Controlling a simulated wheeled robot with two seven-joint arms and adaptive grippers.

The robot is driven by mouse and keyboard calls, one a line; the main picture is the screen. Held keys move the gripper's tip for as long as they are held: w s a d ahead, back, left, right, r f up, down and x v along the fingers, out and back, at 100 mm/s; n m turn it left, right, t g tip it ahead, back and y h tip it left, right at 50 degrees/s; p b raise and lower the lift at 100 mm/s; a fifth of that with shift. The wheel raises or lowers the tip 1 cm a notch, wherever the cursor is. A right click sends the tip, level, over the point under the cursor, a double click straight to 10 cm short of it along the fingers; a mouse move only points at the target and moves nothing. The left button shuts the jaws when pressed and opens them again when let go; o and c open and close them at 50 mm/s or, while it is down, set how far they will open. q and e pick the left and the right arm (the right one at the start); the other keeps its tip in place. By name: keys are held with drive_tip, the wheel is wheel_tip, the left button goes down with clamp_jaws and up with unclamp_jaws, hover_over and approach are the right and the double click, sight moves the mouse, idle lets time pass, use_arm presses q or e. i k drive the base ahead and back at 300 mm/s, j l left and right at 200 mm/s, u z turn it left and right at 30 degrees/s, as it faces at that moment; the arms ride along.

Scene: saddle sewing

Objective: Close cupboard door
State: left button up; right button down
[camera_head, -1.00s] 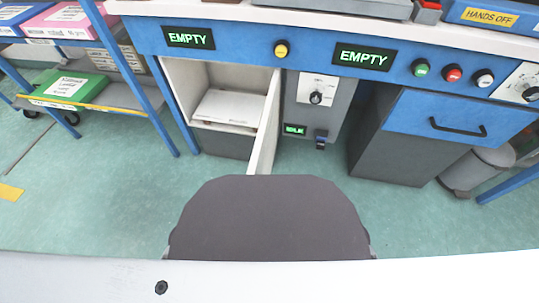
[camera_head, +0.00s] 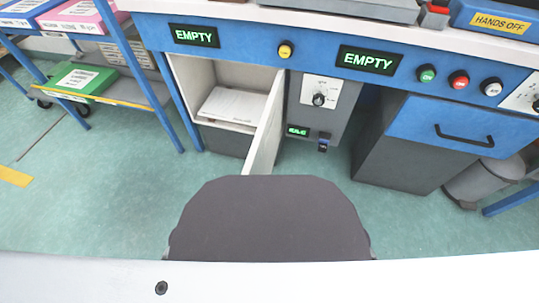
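The cupboard (camera_head: 188,85) is under the left part of the blue bench and stands open. Its pale door (camera_head: 266,125) is hinged on the right side of the opening and swung out toward me, seen nearly edge-on. A white box or stack of paper (camera_head: 232,107) lies on the shelf inside. The lower end of the door reaches close to the dark rounded part of my own body. Neither of my grippers shows in the head view.
A control panel (camera_head: 318,93) with a knob is right of the door. A drawer unit (camera_head: 448,125) with a black handle and a grey bin (camera_head: 478,180) stand farther right. A shelf rack (camera_head: 128,92) stands at left. The green floor (camera_head: 95,195) is clear at left.

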sight(262, 156)
drive_tip(key=k+l+u, duration=0.55)
drive_tip(key=l, duration=0.3)
drive_tip(key=k+l+u, duration=0.2)
drive_tip(key=l, duration=0.35)
drive_tip(key=k+l+u, duration=0.2)
drive_tip(key=l, duration=0.25)
drive_tip(key=k+l+u, duration=0.2)
drive_tip(key=l, duration=0.3)
drive_tip(key=k+l+u, duration=0.2)
drive_tip(key=l, duration=0.2)
